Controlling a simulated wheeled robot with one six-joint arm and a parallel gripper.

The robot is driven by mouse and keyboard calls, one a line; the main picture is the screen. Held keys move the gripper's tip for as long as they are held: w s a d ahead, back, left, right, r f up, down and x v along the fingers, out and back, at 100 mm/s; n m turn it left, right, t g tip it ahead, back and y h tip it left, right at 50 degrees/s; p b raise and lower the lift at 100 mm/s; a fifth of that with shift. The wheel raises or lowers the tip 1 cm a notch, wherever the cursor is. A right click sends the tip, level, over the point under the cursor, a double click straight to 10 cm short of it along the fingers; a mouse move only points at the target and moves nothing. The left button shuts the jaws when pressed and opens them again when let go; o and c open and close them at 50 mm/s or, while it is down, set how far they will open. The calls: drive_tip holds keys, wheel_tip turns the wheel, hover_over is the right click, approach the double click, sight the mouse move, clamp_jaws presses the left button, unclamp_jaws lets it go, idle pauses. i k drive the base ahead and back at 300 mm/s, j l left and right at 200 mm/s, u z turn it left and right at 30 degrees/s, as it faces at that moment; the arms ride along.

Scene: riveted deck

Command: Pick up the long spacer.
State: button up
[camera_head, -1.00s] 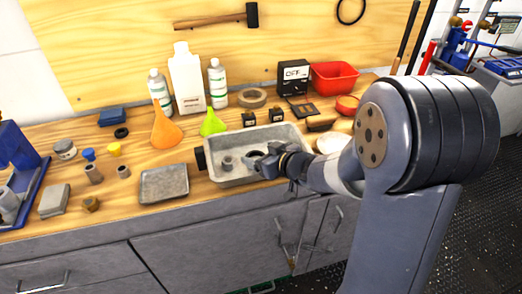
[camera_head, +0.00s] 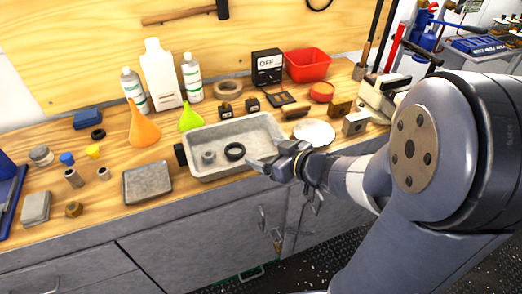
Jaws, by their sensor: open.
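Two grey-brown tubular pieces stand on the left of the bench: a taller one (camera_head: 73,178) and a shorter one (camera_head: 103,173). The taller looks like the long spacer. Another short grey cylinder (camera_head: 209,157) stands inside the grey metal bin (camera_head: 208,176), beside a black ring (camera_head: 235,151). My gripper (camera_head: 257,166) is open and empty at the bin's front right edge, well to the right of the taller tube. The gripper hides part of the bin's front right corner.
A shallow grey tray (camera_head: 147,182) lies between the tubes and the bin. A brass nut (camera_head: 73,209), a grey block (camera_head: 36,207) and blue (camera_head: 67,158) and yellow caps (camera_head: 93,151) surround the tubes. An orange funnel (camera_head: 144,128) and bottles (camera_head: 160,78) stand behind.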

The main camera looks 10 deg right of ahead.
sight(71, 175)
drive_tip(key=u, duration=1.75)
drive_tip(key=i+j+z, duration=0.1)
drive_tip(key=i+j, duration=0.7)
drive_tip(key=j, duration=0.1)
